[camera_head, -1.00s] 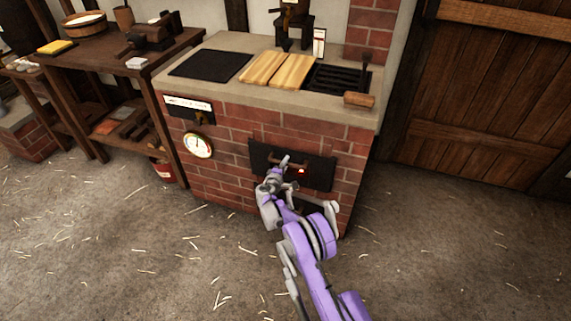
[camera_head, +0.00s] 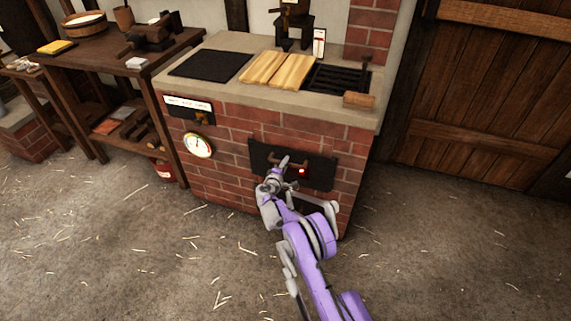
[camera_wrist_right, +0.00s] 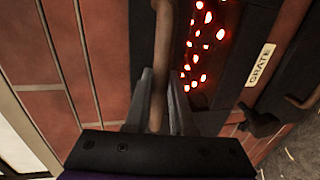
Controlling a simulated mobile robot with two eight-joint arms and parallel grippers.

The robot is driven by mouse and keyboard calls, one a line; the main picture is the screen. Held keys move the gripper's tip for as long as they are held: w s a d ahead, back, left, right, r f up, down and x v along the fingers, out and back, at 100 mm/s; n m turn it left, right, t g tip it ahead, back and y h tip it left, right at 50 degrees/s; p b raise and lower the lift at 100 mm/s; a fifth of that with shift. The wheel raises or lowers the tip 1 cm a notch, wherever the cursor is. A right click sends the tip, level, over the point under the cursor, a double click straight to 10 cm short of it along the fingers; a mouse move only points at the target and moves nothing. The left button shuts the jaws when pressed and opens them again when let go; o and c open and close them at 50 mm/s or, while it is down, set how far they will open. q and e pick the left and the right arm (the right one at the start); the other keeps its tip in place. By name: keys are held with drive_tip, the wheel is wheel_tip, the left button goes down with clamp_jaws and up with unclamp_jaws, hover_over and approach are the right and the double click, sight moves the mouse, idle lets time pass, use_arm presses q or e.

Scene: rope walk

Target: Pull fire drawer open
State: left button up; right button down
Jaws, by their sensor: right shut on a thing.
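The fire drawer (camera_head: 318,172) is a dark metal front low in the brick stove, with a small red glow beside its brown bar handle. In the right wrist view the handle (camera_wrist_right: 163,40) runs upright between the fingers, and glowing red holes (camera_wrist_right: 203,45) show beside it. My right gripper (camera_head: 283,163) is shut on this handle; its fingers also show in the wrist view (camera_wrist_right: 160,105). The drawer front looks about flush with the brick, though the arm hides part of it. My left gripper is in neither view.
A plate marked GRATE (camera_wrist_right: 260,65) and another brown handle (camera_wrist_right: 305,95) lie beside the fire drawer. A round gauge (camera_head: 198,145) sits on the brick at left. Wooden boards (camera_head: 277,70) lie on the stove top. The straw-strewn floor (camera_head: 430,250) at right is clear.

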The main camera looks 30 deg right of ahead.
drive_tip(key=shift+a, duration=0.1)
drive_tip(key=f+b+v, duration=0.1)
drive_tip(key=f+v, duration=0.1)
drive_tip(key=v, duration=0.9)
drive_tip(key=f+v, duration=0.2)
drive_tip(key=v, duration=1)
drive_tip(key=shift+s+a+f+b, duration=0.35)
drive_tip(key=shift+s+a+f, duration=0.05)
drive_tip(key=shift+a, duration=0.1)
drive_tip(key=c, duration=0.8)
unclamp_jaws()
drive_tip(key=p+v, duration=0.1)
drive_tip(key=v, duration=0.9)
drive_tip(key=shift+s+a, duration=0.25)
drive_tip(key=shift+a, duration=0.1)
